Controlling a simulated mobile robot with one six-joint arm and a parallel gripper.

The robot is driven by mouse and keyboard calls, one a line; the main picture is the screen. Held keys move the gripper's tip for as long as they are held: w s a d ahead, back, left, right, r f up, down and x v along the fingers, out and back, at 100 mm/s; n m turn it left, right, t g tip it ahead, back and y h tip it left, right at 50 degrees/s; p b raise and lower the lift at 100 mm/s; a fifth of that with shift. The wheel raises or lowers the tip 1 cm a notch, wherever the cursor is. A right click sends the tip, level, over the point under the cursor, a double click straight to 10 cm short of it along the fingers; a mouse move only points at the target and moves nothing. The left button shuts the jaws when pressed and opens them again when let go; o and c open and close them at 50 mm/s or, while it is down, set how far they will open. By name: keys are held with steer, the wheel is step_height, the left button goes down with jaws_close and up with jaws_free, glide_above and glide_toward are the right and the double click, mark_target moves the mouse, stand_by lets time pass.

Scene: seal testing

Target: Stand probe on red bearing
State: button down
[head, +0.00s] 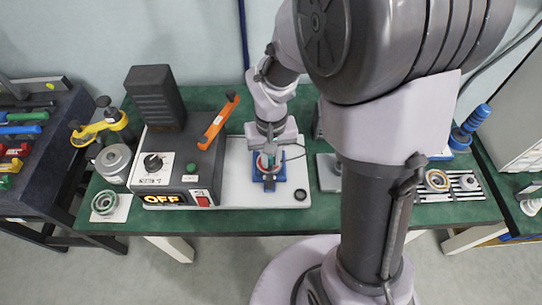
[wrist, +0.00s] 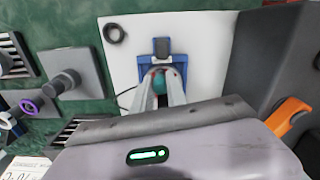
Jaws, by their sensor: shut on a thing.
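My gripper (head: 268,158) points down over the white plate in the middle of the table and is shut on the probe. In the wrist view the fingers (wrist: 160,88) close around the probe's teal body (wrist: 159,84). A thin dark cable (head: 294,157) runs off to the right from there. A blue block (head: 269,185) stands on the white plate right under the gripper; it also shows in the wrist view (wrist: 162,58) just beyond the fingertips. A little red shows between the fingers, but I cannot tell whether it is the red bearing. The probe's lower end is hidden.
A heater box (head: 178,170) with an "OFF" display and an orange-handled part (head: 219,122) stand close on the left. A dark ring (head: 300,194) lies on the white plate (head: 235,165). A grey plate with a post (head: 328,172) stands to the right.

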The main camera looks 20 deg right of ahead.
steer(key=shift+f, duration=0.3)
steer(key=c, duration=1.3)
jaws_free()
steer(key=shift+o, duration=0.2)
steer(key=shift+r, duration=0.15)
step_height(320, 180, up, 7)
steer(key=p, duration=0.6)
